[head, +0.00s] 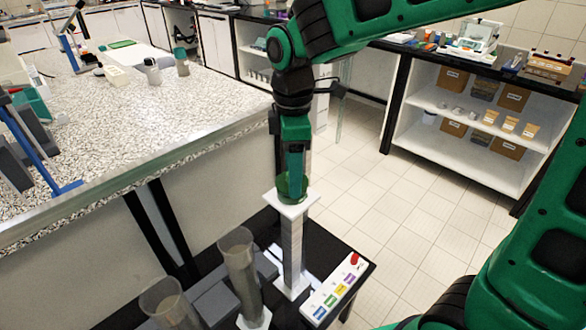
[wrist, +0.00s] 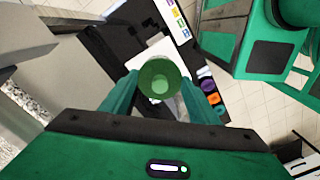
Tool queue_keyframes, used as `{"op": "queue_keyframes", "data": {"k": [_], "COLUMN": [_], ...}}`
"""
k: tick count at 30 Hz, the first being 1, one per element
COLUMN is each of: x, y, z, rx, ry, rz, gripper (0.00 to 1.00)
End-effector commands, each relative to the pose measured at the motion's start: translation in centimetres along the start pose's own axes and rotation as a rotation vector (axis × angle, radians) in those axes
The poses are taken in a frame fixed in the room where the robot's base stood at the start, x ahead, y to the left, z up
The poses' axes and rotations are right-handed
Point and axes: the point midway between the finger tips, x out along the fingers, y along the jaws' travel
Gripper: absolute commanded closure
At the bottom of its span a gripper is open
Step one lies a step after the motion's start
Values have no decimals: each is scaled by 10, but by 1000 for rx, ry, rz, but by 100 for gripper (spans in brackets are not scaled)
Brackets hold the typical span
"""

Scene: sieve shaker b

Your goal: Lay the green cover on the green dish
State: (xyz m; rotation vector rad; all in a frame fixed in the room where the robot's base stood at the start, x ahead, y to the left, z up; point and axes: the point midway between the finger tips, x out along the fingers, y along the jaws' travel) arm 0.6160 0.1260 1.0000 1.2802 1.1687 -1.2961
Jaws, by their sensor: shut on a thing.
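My gripper (head: 292,172) points straight down over a white square plate (head: 283,206) on top of a tall grey column. Its fingers are shut on a green, round, see-through piece (head: 292,187), which is at or just above the plate. In the wrist view the piece (wrist: 160,78) sits between the two fingertips, with a paler round patch at its middle and the white plate (wrist: 150,54) beyond. I cannot tell whether this piece is the cover, the dish, or both together, or whether it touches the plate.
A black table carries the column (head: 291,250), two clear tubes (head: 240,265) (head: 170,305) at its left and a white panel (head: 337,287) with coloured labels and a red button. A speckled bench (head: 130,120) stands at the left, open shelves (head: 470,135) at the back right. Tiled floor between is clear.

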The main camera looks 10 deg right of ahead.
Motion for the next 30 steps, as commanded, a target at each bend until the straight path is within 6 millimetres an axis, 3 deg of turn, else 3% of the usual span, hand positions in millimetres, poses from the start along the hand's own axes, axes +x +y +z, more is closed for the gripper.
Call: {"op": "queue_keyframes", "data": {"k": [26, 27, 30], "x": [11, 12, 11], "y": [0, 0, 0], "z": [0, 0, 0], "rx": [0, 0, 0], "ry": [-1, 0, 0], "rz": [-1, -1, 0], "gripper": [66, 43, 23]}}
